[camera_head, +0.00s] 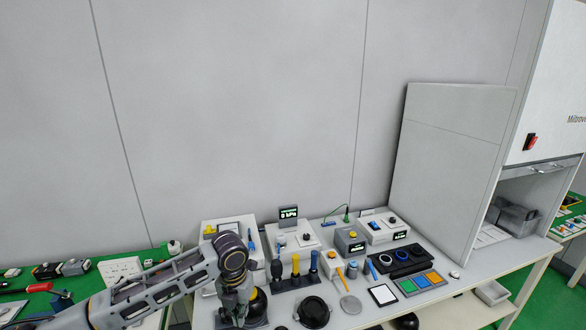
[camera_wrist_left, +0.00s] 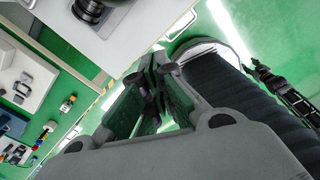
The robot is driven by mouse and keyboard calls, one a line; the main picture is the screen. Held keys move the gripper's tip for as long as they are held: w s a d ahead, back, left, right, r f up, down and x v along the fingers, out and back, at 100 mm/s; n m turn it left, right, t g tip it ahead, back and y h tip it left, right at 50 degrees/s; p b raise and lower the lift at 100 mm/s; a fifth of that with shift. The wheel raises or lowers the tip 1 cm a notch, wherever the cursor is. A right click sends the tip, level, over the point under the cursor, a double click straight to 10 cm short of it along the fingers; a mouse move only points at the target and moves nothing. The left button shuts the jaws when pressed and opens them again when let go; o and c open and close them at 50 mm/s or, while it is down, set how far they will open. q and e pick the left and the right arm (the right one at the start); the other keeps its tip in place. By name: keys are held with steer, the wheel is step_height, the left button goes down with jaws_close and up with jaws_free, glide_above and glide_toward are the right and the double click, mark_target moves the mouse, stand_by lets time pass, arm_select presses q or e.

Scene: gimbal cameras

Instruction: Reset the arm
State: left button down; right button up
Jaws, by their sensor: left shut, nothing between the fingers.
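My left arm (camera_head: 165,283) reaches in from the left in the head view, over the left end of the white workbench (camera_head: 357,322). My left gripper (camera_head: 238,308) points down near the bench's left part, beside a black round object (camera_head: 256,304). In the left wrist view the fingers of my left gripper (camera_wrist_left: 158,75) are together, with nothing visible held between them. Green floor shows beyond them, next to the white bench edge (camera_wrist_left: 128,50). My right gripper is in neither view.
Several instruments stand on the bench, including a white box with a display (camera_head: 291,238), a grey box with a yellow button (camera_head: 350,242), a black dish (camera_head: 313,312) and a colored panel (camera_head: 421,282). A green table (camera_head: 40,303) lies at left.

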arm_select(q)
steer(key=s+d+f+n+t+h, duration=0.2)
steer(key=s+d+f+n+h, duration=0.15)
steer(key=s+d+n, duration=0.9)
steer(key=s+a+f+n+t+y, duration=0.15)
steer(key=s+a+n, duration=0.25)
steer(key=a+n, duration=0.7)
steer(key=s+a+f+n+y, duration=0.2)
steer(key=s+a+f+n, duration=0.15)
steer(key=a+n, duration=0.75)
steer(key=s+d+f+n+g+b, duration=0.1)
steer(key=s+f, duration=0.1)
steer(key=f, duration=1.6)
steer(key=s+f+n+b, duration=0.1)
steer(key=s+f, duration=0.1)
steer(key=f, duration=1.5)
steer(key=s+a+f+b, duration=0.1)
steer(key=s+f, duration=0.9)
steer(key=s+a+f+g+b, duration=0.1)
steer(key=s+a+f, duration=0.1)
steer(key=s+f, duration=0.9)
steer(key=shift+s+a+m, duration=0.25)
steer(key=shift+a+m, duration=0.05)
steer(key=shift+m, duration=0.05)
